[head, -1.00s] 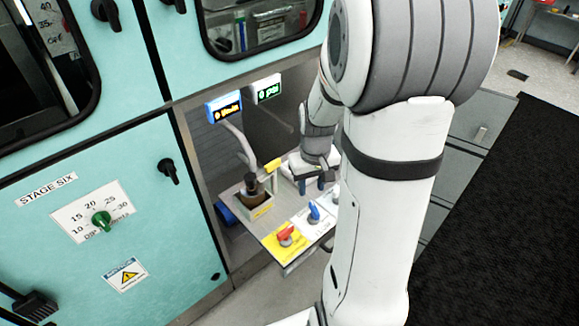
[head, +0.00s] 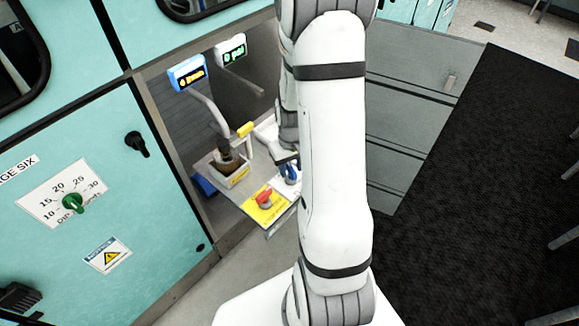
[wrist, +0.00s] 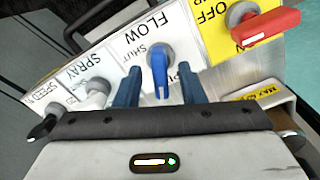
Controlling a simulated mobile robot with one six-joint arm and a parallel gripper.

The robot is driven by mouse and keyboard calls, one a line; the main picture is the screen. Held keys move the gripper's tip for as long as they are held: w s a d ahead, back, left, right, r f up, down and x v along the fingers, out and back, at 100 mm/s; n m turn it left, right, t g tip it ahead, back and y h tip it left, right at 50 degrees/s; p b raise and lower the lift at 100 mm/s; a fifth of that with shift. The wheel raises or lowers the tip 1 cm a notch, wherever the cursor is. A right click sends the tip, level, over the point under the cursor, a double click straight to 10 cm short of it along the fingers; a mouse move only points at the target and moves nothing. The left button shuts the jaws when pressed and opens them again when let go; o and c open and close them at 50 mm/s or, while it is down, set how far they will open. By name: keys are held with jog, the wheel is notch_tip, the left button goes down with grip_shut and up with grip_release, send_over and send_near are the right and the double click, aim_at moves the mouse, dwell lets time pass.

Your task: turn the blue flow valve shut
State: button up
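The blue flow valve (wrist: 159,78) sits on a white panel labelled FLOW in the wrist view, with SHUT printed beside its grey hub. Its handle points down the picture, towards my gripper's palm. My gripper (wrist: 160,70) is open, with one dark blue finger on each side of the handle. Small gaps show between handle and fingers, so it is not clamped. In the head view the blue valve (head: 291,174) is partly hidden by my gripper (head: 287,162) and arm.
A red handle (wrist: 268,26) on a yellow OFF plate stands right of the valve. Grey SPRAY (wrist: 97,92) and black SPEED (wrist: 42,128) knobs lie left. In the head view, a box with a bottle (head: 232,172), a yellow-ended lever (head: 245,129) and two small displays (head: 187,73) stand nearby.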

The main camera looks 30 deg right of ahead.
jog(key=shift+c, duration=0.2)
grip_shut()
jog(key=shift+a, duration=0.2)
jog(key=shift+d, duration=0.15)
jog(key=shift+m, duration=0.5)
jog(key=m+b, duration=0.1)
jog(key=m, duration=0.4)
jog(key=shift+m+b, duration=0.3)
jog(key=m+b, duration=0.1)
jog(key=m, duration=0.5)
jog(key=shift+m, duration=0.3)
jog(key=shift+d, duration=0.1)
